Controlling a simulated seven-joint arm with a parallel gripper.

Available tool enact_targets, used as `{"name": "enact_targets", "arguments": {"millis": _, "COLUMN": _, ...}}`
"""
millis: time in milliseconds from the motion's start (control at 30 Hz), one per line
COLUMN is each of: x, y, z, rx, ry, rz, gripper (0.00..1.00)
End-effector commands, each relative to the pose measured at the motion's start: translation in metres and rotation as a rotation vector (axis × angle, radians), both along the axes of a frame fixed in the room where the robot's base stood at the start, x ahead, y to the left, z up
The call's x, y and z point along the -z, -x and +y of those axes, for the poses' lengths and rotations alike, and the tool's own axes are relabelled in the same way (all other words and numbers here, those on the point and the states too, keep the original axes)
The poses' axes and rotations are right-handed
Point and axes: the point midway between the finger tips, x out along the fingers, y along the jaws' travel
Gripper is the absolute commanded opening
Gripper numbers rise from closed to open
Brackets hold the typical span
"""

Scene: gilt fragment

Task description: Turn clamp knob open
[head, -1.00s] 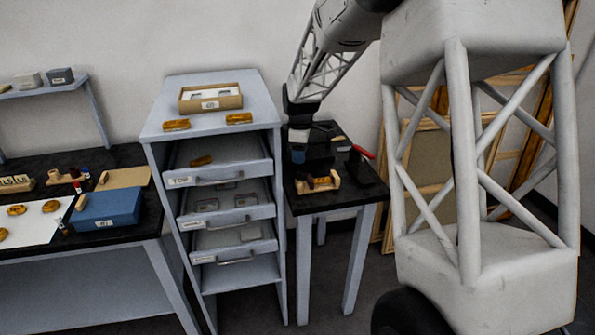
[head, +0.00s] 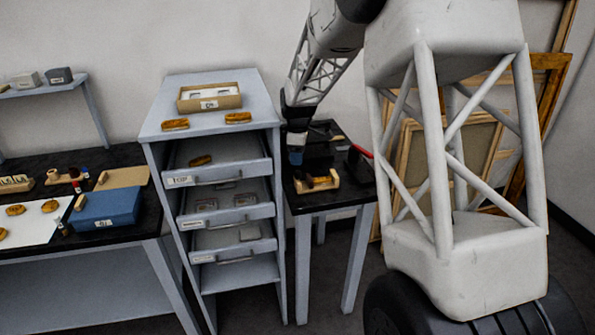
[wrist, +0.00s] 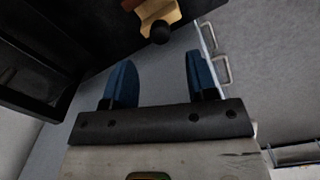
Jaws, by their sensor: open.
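The clamp (head: 331,181), a small light wooden block with a gilt piece and dark parts in it, sits on the small black-topped table. In the wrist view the clamp (wrist: 160,12) shows at the top edge, cut off, with a round black knob (wrist: 160,33) facing my gripper. My gripper (wrist: 160,65) is open and empty, its two blue fingers apart. The knob lies beyond the fingertips, roughly in line with the gap, and nothing touches it. In the head view my gripper (head: 296,157) is above and behind the clamp, with one blue finger showing.
The drawer cabinet (head: 162,131) with pulled-out drawers stands close left of the small table (head: 350,198). A red-handled tool (head: 361,151) lies right of the clamp. Picture frames (head: 490,135) lean behind at right. A workbench with a blue box (head: 107,208) is at far left.

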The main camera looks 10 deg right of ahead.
Motion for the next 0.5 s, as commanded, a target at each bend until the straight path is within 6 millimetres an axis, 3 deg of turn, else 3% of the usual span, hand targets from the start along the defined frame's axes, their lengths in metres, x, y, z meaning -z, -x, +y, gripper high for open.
{"name": "enact_targets", "arguments": {"millis": 500, "x": 0.057, "y": 0.000, "z": 0.000, "rx": 0.000, "ry": 0.001, "rz": 0.000, "gripper": 0.52}}
